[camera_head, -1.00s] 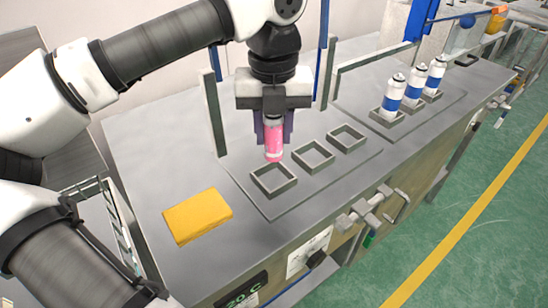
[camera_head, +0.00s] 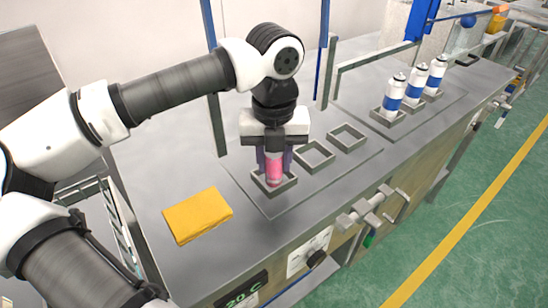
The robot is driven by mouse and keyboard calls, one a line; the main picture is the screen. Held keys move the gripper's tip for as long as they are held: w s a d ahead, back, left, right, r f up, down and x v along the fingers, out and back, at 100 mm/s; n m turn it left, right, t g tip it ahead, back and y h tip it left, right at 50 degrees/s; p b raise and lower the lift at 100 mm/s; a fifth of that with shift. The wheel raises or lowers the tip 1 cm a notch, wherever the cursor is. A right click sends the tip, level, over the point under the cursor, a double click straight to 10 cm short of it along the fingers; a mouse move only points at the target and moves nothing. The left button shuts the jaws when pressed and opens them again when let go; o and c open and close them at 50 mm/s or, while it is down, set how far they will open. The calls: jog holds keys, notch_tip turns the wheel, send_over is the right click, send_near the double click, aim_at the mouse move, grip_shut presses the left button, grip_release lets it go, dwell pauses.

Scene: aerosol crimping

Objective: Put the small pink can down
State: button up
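The small pink can (camera_head: 273,172) is upright between the fingers of my gripper (camera_head: 273,160). My gripper points straight down and is shut on the can. The can's lower end is inside the nearest square holder (camera_head: 273,191), the leftmost of three empty-looking square frames on the grey bench plate. I cannot tell whether the can's base touches the bottom of the holder. The front wall of the holder hides the lowest part of the can. The middle holder (camera_head: 313,155) and the far holder (camera_head: 347,138) are empty.
A yellow cloth (camera_head: 197,215) lies on the bench left of the holders. Three white and blue cans (camera_head: 413,88) stand in holders at the back right. Grey and blue posts (camera_head: 217,125) rise behind my gripper. The bench front edge has a valve handle (camera_head: 365,207).

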jog(key=o, duration=0.4)
notch_tip(320, 180, up, 12)
jog(key=shift+r, duration=0.2)
dwell(0.5)
